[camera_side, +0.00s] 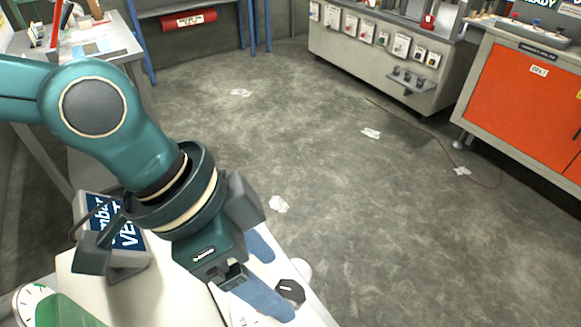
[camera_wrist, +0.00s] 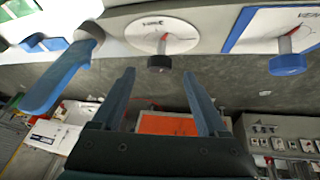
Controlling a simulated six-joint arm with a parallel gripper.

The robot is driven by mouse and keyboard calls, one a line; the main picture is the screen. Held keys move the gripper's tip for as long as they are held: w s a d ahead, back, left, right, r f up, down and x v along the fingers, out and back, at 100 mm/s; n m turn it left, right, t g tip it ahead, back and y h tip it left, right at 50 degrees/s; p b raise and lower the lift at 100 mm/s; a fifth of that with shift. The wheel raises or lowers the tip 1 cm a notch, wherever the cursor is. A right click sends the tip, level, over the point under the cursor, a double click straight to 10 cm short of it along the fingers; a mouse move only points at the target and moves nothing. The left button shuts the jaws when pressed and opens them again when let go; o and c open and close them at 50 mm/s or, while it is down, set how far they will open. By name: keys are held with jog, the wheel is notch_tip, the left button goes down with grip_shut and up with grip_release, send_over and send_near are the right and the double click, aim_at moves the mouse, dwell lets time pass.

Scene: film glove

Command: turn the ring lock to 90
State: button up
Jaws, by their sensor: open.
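My gripper (camera_wrist: 160,74) is open, with its two blue fingers apart and nothing held. In the side view, my gripper (camera_side: 276,284) is low over the white panel at the bottom. A dark round knob (camera_wrist: 160,63) on a white round dial with a red mark lies in line with the gap between the fingertips in the wrist view. The same-looking dark knob (camera_side: 291,291) shows by the fingers in the side view; contact cannot be told. Which fitting is the ring lock cannot be read; its angle is not legible.
A blue knob (camera_wrist: 288,64) on a blue-edged plate (camera_wrist: 262,28) is at right in the wrist view. A long blue lever (camera_wrist: 58,82) is at left. A blue-and-white sign (camera_side: 112,222) stands behind my arm. The concrete floor (camera_side: 330,190) beyond is mostly open.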

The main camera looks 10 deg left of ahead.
aim_at(284, 282)
jog(key=shift+x, duration=1.95)
grip_shut()
jog(key=shift+a, duration=0.1)
jog(key=m+g, duration=0.2)
jog(key=m+g+h, duration=0.1)
jog(key=m+g, duration=0.1)
jog(key=shift+w+a+f, duration=0.1)
jog(key=shift+w+f, duration=0.05)
jog(key=shift+w, duration=0.2)
jog(key=shift+w+m+g, duration=0.15)
jog(key=shift+m+g, duration=1.25)
jog(key=shift+m, duration=0.1)
jog(key=shift+f+m+g, duration=0.1)
jog(key=shift+m+g, duration=0.7)
